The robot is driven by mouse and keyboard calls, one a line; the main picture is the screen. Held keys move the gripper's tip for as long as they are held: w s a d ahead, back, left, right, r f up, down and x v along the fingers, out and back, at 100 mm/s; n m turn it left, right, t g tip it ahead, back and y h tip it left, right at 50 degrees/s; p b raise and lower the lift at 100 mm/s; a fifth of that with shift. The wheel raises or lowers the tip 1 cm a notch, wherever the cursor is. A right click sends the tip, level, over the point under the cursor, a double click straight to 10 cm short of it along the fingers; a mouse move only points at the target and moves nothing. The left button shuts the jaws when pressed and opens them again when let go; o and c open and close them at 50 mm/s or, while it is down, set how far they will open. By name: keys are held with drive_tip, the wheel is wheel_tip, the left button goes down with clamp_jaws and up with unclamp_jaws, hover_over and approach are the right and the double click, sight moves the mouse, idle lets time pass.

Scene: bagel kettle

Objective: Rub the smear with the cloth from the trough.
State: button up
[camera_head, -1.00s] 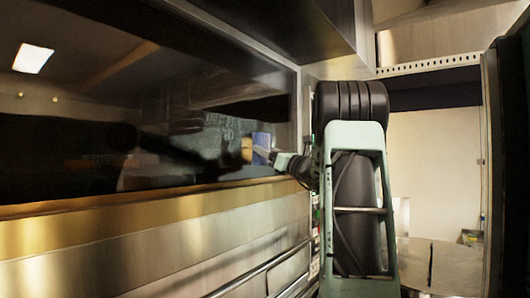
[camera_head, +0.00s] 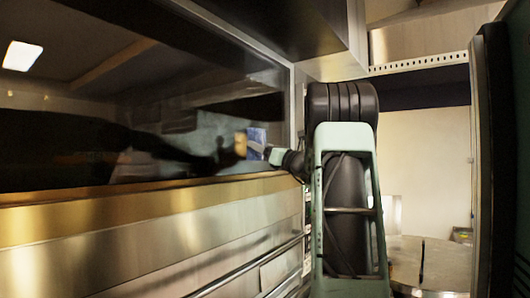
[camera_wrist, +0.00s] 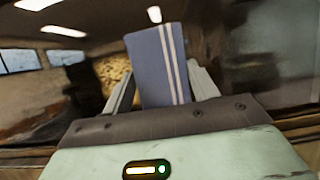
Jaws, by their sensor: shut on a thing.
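A blue cloth (camera_head: 257,136) with pale stripes is in my gripper (camera_head: 268,152), up at the dark glass pane. In the wrist view the cloth (camera_wrist: 158,66) stands out flat between the two fingers of my gripper (camera_wrist: 163,84), which are shut on it. A tan, speckled patch, which looks like the smear (camera_head: 240,143), is on the glass just left of the cloth. In the wrist view the smear (camera_wrist: 112,72) is left of the cloth, partly behind the left finger. I cannot tell whether the cloth touches the glass. I cannot make out the trough.
The glass pane (camera_head: 90,120) fills the left, with dark reflections. A metal ledge (camera_head: 140,212) and a rail (camera_head: 245,268) run below it. A metal hood (camera_head: 265,25) juts out above. A round-topped metal surface (camera_head: 430,262) lies at the lower right.

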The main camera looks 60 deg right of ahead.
drive_tip(key=shift+w+a+f+b, duration=0.1)
drive_tip(key=shift+w+a+b, duration=0.1)
drive_tip(key=shift+a+b, duration=1.05)
drive_tip(key=shift+w+a+r+b, duration=0.15)
drive_tip(key=shift+a+b, duration=0.6)
drive_tip(key=shift+a, duration=1)
drive_tip(key=shift+w+a+f+b, duration=0.2)
drive_tip(key=shift+a+b, duration=0.8)
drive_tip(key=shift+a, duration=0.5)
drive_tip(key=shift+s+d+r, duration=0.1)
drive_tip(key=shift+d+r, duration=0.1)
drive_tip(key=s+d, duration=0.1)
drive_tip(key=d, duration=0.9)
drive_tip(key=shift+d, duration=0.3)
drive_tip(key=shift+f, duration=0.1)
